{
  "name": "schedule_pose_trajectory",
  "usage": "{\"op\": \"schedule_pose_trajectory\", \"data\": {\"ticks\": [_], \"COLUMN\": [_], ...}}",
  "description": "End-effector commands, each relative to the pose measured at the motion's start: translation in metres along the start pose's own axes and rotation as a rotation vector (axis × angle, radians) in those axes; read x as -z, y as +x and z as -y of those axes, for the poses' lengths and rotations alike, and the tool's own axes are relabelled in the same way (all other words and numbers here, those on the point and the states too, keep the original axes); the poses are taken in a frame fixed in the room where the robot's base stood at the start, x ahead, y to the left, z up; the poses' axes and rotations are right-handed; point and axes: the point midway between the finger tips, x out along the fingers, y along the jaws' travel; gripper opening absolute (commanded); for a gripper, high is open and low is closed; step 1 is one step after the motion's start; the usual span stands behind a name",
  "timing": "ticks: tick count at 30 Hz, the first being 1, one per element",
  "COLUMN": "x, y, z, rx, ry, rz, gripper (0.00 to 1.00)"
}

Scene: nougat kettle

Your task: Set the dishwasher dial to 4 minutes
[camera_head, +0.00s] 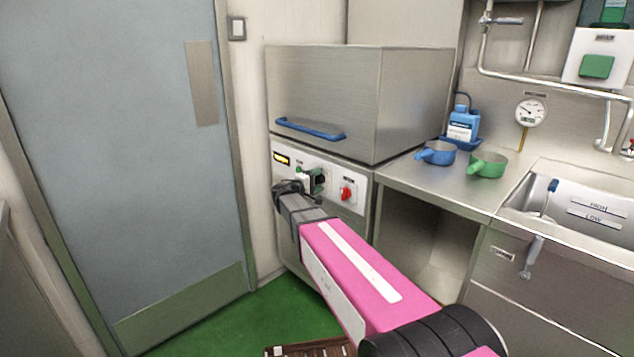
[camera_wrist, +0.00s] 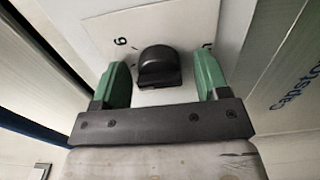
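The dishwasher (camera_head: 325,95) is a steel box with a blue handle and a light control panel below it. Its black dial (camera_wrist: 158,66) shows in the wrist view on a white plate. A "6" is printed at its left and another mark, partly hidden, at its right. My gripper (camera_wrist: 161,72) is open, with one green finger on each side of the dial and a visible gap to it on both sides. In the head view my gripper (camera_head: 312,182) is at the panel and covers part of the dial area.
A red knob (camera_head: 347,193) is on the panel just right of my gripper. A blue handle (camera_head: 310,129) sticks out above. A counter to the right holds a blue pan (camera_head: 437,153), a green pan (camera_head: 488,164) and a blue bottle (camera_head: 462,124). A grey door (camera_head: 130,180) is at the left.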

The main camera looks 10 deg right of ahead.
Motion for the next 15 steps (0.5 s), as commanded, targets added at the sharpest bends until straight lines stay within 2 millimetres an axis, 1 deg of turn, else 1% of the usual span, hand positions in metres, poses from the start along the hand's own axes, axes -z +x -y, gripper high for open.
{"op": "schedule_pose_trajectory", "data": {"ticks": [9,11,15], "x": [0.0,0.0,-0.001], "y": [-0.002,-0.006,-0.025], "z": [0.0,-0.001,-0.001], "rx": [-0.001,-0.001,-0.001], "ry": [0.0,0.0,0.0], "rz": [0.0,-0.001,-0.001], "gripper": [0.69,0.69,0.69]}}
